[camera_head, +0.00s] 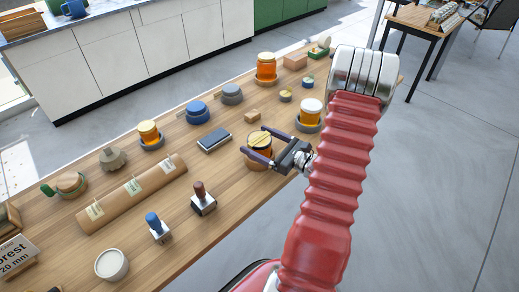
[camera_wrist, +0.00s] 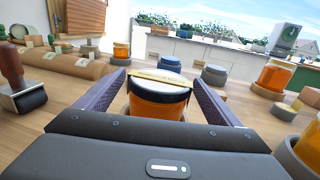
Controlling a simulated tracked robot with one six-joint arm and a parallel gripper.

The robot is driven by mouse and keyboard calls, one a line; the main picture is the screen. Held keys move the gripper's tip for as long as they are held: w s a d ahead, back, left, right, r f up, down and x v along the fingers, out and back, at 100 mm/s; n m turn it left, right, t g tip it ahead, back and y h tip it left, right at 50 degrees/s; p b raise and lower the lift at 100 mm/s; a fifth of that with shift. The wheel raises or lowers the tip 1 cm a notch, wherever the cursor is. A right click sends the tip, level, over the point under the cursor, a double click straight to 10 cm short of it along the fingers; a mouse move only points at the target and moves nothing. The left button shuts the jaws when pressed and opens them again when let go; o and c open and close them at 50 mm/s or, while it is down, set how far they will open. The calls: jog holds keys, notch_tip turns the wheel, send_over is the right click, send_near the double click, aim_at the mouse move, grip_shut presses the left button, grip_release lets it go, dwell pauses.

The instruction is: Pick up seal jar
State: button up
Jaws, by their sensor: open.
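The seal jar (camera_head: 259,144) is an amber honey jar with a pale lid and a yellowish strip across its top. In the head view it stands upright on a round base (camera_head: 256,163) on the wooden table. My gripper (camera_head: 254,140) is open, with one dark finger on each side of the jar. In the wrist view the jar (camera_wrist: 158,105) is between the two fingers of my gripper (camera_wrist: 160,78), close in front of the palm. Narrow gaps seem to show beside it; contact cannot be told. Its lower part is hidden behind the palm.
Other honey jars stand on the table (camera_head: 225,180): one at right (camera_head: 310,112), one behind (camera_head: 266,68), one at left (camera_head: 149,134). A paper roll (camera_head: 132,194) lies left.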

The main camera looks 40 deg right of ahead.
jog(key=shift+c, duration=0.5)
jog(key=c, duration=1.7)
